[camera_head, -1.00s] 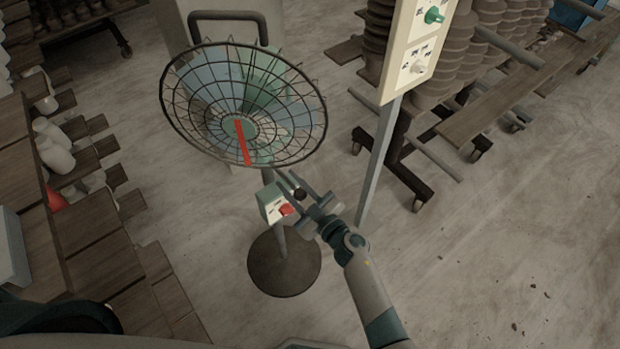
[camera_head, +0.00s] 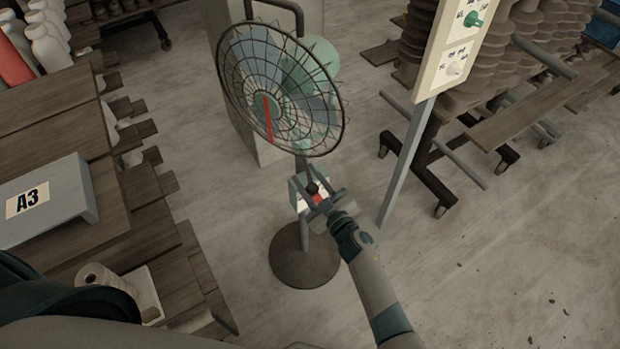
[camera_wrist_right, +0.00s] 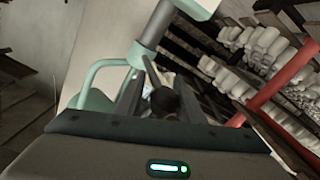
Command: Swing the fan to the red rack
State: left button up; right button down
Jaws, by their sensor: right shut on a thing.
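The standing fan (camera_head: 270,104) has a round wire cage with a red bar across its front, a pale green motor housing and a dark round base (camera_head: 304,257). Its face points left, toward the shelves. My right gripper (camera_head: 317,193) is shut on the dark knob (camera_head: 312,188) in front of the fan's small control box. The right wrist view shows this dark knob (camera_wrist_right: 165,101) on a rod between the fingers. A red rack (camera_wrist_right: 285,76) with white bottles shows at the right there. My left gripper is not in view.
Wooden shelves (camera_head: 150,215) and a grey box marked A3 (camera_head: 75,200) stand at the left. A pale panel on a grey post (camera_head: 405,160) stands just right of the fan, before a wheeled pottery rack (camera_head: 425,180).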

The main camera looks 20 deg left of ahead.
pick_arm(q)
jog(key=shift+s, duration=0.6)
pick_arm(e)
jog(key=shift+s+a+r+y, duration=0.25)
jog(key=shift+s+a+y, duration=0.05)
jog(key=shift+a, duration=0.35)
jog(key=c, duration=1.4)
grip_release()
jog(key=shift+w+a, duration=0.1)
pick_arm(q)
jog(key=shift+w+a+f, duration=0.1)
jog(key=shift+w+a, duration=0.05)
pick_arm(e)
jog(key=shift+w+d+f, duration=0.15)
jog(key=shift+d+f, duration=0.05)
jog(key=shift+f, duration=0.05)
